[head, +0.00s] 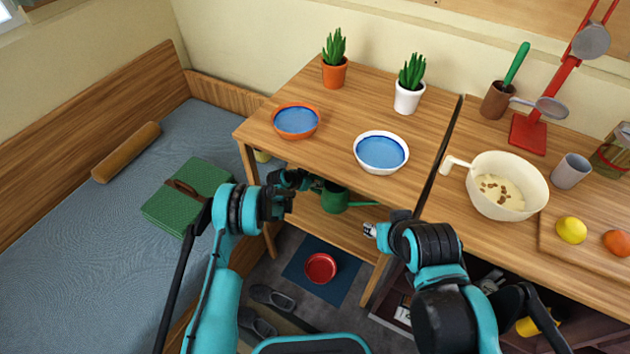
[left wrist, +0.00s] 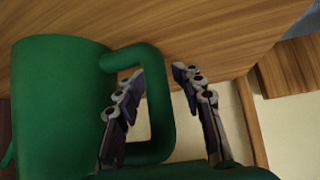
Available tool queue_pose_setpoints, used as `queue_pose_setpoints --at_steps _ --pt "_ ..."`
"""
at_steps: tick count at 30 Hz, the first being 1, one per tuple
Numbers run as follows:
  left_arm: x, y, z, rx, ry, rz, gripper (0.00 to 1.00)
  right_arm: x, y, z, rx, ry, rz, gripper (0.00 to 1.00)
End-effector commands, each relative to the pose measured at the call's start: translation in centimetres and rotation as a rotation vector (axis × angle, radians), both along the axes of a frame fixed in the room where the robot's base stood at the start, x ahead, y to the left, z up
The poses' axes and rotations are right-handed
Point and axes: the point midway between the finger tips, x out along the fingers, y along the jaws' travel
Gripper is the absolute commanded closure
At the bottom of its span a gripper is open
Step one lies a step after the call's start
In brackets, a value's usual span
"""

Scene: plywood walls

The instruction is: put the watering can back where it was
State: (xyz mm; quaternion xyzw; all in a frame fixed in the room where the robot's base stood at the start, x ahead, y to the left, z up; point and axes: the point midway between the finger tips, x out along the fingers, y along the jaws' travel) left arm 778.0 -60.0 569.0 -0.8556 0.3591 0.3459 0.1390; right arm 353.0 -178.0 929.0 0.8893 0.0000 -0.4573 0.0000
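The green watering can (head: 334,202) is under the plant table, at its lower shelf, with its spout pointing right in the head view. It fills the left side of the left wrist view (left wrist: 60,100). My left gripper (head: 312,184) is at its handle. In the left wrist view the two fingers (left wrist: 160,85) are apart, with the handle's upright bar between them; the gap shows no clear grip. Whether the can rests on the shelf is hard to tell. My right gripper (head: 370,230) is near the table's front edge, mostly hidden by its wrist.
The plant table (head: 350,110) carries an orange-potted plant (head: 335,72), a white-potted plant (head: 408,96) and two blue-filled dishes. Its lower shelf (head: 330,227) is below my left gripper. A red bowl (head: 320,268) is on the floor mat. A counter with a mixing bowl (head: 505,190) stands right.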

Motion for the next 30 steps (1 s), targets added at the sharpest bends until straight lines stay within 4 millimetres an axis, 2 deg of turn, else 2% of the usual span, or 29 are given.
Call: queue_pose_setpoints --at_steps 8,21,30 --pt "-0.1 0.1 0.5 0.000 0.000 0.000 0.64 0.0 0.0 0.1 0.000 0.000 0.000 0.60" --pt "-4.4 4.6 6.7 -0.001 0.001 0.002 0.64 0.0 0.0 3.3 0.000 0.000 0.000 0.60" --pt "-6.0 6.2 8.6 0.000 0.000 0.000 0.64 0.0 0.0 4.0 0.000 0.000 0.000 0.60"
